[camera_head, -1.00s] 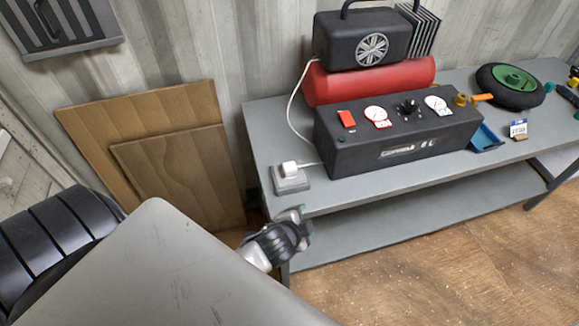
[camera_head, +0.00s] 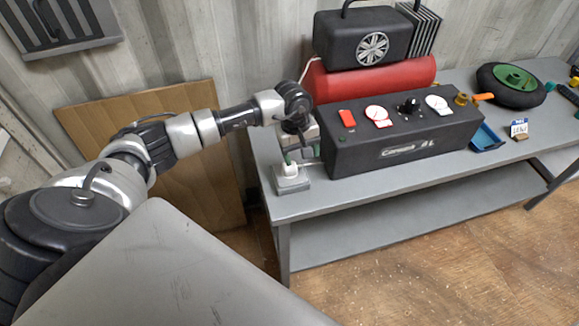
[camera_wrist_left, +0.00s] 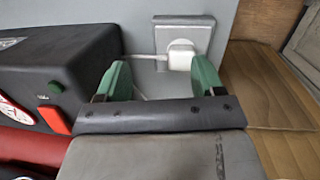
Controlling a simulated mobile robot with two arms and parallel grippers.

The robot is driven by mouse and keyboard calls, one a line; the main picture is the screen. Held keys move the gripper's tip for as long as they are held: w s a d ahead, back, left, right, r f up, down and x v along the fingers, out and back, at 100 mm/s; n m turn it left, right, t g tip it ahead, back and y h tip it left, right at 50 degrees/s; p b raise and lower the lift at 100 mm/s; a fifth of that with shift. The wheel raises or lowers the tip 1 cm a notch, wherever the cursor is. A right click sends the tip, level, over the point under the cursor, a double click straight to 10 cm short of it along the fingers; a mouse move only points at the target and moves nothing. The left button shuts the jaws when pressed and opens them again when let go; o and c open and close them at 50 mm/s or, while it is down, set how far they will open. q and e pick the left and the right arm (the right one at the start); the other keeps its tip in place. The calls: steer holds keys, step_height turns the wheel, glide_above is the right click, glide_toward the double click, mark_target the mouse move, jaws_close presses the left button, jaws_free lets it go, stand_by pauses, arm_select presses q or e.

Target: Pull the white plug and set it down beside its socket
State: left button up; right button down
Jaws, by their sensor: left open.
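The white plug (camera_head: 289,169) sits in its grey socket block (camera_head: 292,184) at the left end of the bench. In the left wrist view the plug (camera_wrist_left: 180,55) stands in the socket (camera_wrist_left: 183,27), with a white cable running left from it. My left gripper (camera_head: 301,157) hangs just above and behind the plug, pointing down. In the left wrist view its green fingertips (camera_wrist_left: 162,75) are spread, with the plug ahead of them near the right fingertip. Nothing is between the fingers but part of the cable beyond. My right gripper is not in view.
The black compressor box (camera_head: 400,135) with switches and gauges stands close right of the socket. A red tank (camera_head: 370,78) lies behind it. The grey bench top (camera_head: 345,190) is bare in front. Wooden boards (camera_head: 190,150) lean left of the bench.

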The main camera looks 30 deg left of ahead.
arm_select(q)
steer(key=a+y, duration=0.1)
steer(key=a+r, duration=0.1)
steer(key=a, duration=0.1)
steer(key=shift+a+r+m+y, duration=0.1)
steer(key=shift+a+m+y, duration=0.15)
steer(key=shift+m+y, duration=0.15)
steer(key=shift+d+f+b, duration=0.1)
steer(key=shift+f+b, duration=0.4)
steer(key=shift+f, duration=0.45)
step_height(320, 180, down, 6)
steer(key=b, duration=0.4)
steer(key=shift+w+f+b, duration=0.1)
steer(key=shift+f+b, duration=0.55)
steer(key=shift+b, duration=0.2)
steer(key=shift+r, duration=0.1)
steer(key=shift+b, duration=0.45)
